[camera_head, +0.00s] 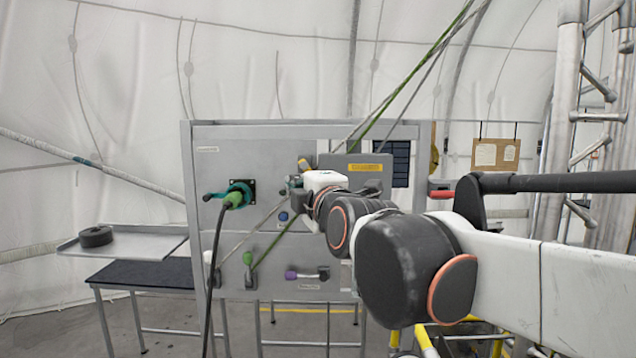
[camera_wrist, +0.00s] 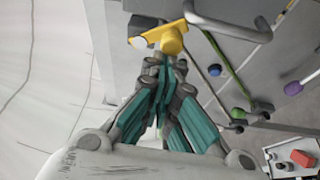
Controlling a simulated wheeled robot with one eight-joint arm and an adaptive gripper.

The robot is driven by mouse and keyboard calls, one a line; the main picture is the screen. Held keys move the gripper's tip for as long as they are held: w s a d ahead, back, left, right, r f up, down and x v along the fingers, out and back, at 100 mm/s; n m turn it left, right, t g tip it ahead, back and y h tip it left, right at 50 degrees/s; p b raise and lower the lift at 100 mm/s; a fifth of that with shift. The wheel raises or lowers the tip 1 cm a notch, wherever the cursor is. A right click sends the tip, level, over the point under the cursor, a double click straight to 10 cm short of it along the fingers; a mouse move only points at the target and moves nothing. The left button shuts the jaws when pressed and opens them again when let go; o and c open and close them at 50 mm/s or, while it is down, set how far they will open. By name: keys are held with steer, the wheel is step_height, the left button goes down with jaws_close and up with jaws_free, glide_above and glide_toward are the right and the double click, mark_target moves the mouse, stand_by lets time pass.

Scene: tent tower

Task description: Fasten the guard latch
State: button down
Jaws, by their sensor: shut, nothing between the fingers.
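A yellow latch-like piece (camera_wrist: 172,38) sits on the grey panel just beyond my fingertips in the wrist view. It also shows in the head view (camera_head: 303,165), at the left edge of a grey guard box with a yellow label (camera_head: 366,167). My gripper (camera_wrist: 162,68) is shut and empty, its teal-padded fingers together. Its tips are close to the yellow piece; I cannot tell whether they touch it. In the head view my arm hides part of the panel and the guard box's lower part. Whether the latch is fastened cannot be told.
The upright panel (camera_head: 215,142) carries a teal connector with a green plug (camera_head: 234,200) and black cable, a green knob (camera_head: 248,258) and a purple handle (camera_head: 291,275). A grey bent bar (camera_wrist: 235,32) stands right of the yellow piece. A tray (camera_head: 150,243) with a black ring stands left.

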steer(key=n+h, duration=0.1)
steer(key=n, duration=0.1)
steer(key=d+n+g, duration=0.1)
steer(key=n, duration=0.1)
steer(key=d+n+g+h+p, duration=0.1)
steer(key=n, duration=0.1)
steer(key=shift+r+n+h, duration=0.3)
steer(key=shift+n, duration=0.1)
steer(key=shift+w, duration=0.1)
